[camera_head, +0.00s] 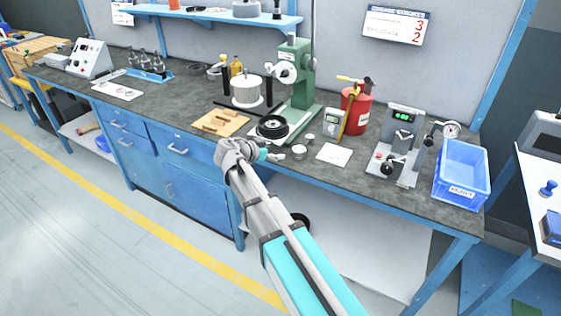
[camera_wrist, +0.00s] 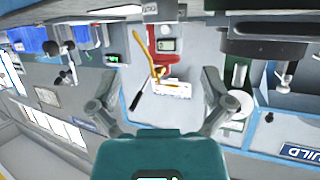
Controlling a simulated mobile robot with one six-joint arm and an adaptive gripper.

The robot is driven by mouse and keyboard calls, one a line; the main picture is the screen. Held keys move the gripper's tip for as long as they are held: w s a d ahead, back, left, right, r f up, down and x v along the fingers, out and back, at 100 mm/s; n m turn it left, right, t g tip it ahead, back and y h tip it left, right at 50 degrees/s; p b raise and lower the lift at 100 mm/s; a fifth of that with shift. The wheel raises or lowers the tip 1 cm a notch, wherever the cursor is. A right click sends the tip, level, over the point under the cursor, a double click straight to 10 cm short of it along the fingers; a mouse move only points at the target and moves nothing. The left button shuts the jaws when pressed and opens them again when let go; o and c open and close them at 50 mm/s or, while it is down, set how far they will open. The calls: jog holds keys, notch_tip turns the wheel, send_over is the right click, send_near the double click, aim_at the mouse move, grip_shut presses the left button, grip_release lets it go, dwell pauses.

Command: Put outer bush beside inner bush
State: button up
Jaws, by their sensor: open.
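I cannot pick out either ring clearly in the wrist view.
The green press (camera_head: 301,85) stands behind, with a dark round fixture (camera_head: 272,127) at its foot. A wooden board (camera_head: 219,123) lies left. A white sheet (camera_head: 333,153), grey meter (camera_head: 337,128) and red canister (camera_head: 355,108) are right. A blue bin (camera_head: 461,172) stands farther right.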

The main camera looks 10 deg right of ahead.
jog(key=s+d+f+n+g+y, duration=0.5)
jog(key=s+d+f, duration=0.35)
jog(key=s, duration=0.35)
jog(key=s+f+n+g+y, duration=0.2)
jog(key=s+n+y, duration=0.4)
jog(key=s, duration=0.5)
jog(key=shift+s+d+f+n, duration=0.25)
jog(key=shift+d+f+n, duration=0.1)
jog(key=shift+f, duration=0.15)
jog(key=shift+r, duration=0.15)
notch_tip(320, 180, up, 14)
jog(key=p, duration=1.4)
jog(key=shift+r+p, duration=0.25)
jog(key=shift+p, duration=0.15)
